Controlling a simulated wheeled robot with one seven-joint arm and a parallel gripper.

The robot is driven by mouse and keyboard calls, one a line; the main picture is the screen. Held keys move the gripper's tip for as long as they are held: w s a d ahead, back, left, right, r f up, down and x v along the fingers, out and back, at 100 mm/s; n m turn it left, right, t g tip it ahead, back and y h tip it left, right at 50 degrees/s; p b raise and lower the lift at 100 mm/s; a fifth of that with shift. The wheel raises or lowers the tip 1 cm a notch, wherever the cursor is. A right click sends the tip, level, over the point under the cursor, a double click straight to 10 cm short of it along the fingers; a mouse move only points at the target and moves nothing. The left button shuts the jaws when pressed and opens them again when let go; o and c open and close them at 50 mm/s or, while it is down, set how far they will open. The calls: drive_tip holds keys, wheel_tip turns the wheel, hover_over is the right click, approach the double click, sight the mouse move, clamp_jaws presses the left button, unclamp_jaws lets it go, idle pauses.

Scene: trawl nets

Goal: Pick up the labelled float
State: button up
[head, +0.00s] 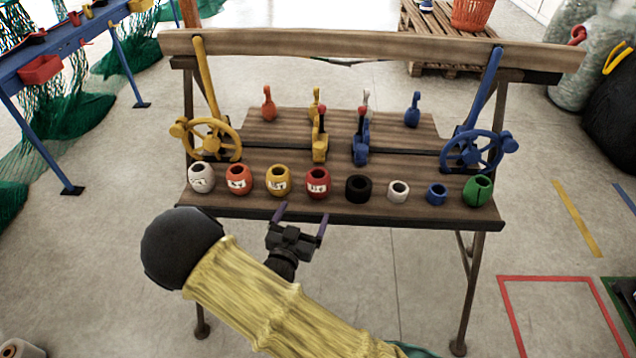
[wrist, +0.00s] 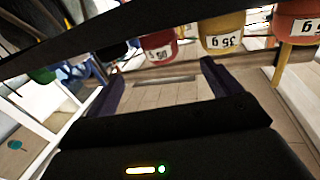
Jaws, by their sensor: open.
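Several floats with white labels stand in a row along the bench's front edge: white (head: 201,178), orange (head: 239,180), yellow (head: 278,181) and red (head: 318,184). In the wrist view the labels appear upside down; the yellow float (wrist: 222,33) seems to read 35 g, and the red float (wrist: 158,46) and orange float (wrist: 297,26) also show. My gripper (head: 302,216) is open and empty, in front of the bench edge near the yellow and red floats, apart from them. Its fingers also show in the wrist view (wrist: 163,78).
Unlabelled black (head: 358,189), white (head: 398,191), blue (head: 436,194) and green (head: 478,191) rings or floats continue the row rightward. Behind stand yellow (head: 320,144) and blue (head: 361,146) levers and two handwheels. The bench edge (head: 340,217) lies just beyond my gripper; floor in front is clear.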

sight(314, 190)
drive_tip(key=x, duration=0.7)
drive_tip(key=shift+w+d+p, duration=0.1)
drive_tip(key=shift+w+p, duration=0.2)
drive_tip(key=shift+w, duration=0.05)
drive_tip(key=x, duration=0.3)
drive_tip(key=f+x, duration=0.1)
drive_tip(key=x, duration=0.1)
drive_tip(key=shift+w+p, duration=0.15)
drive_tip(key=shift+p, duration=0.15)
drive_tip(key=shift+c, duration=0.2)
drive_tip(key=shift+r, duration=0.1)
drive_tip(key=c, duration=1.1)
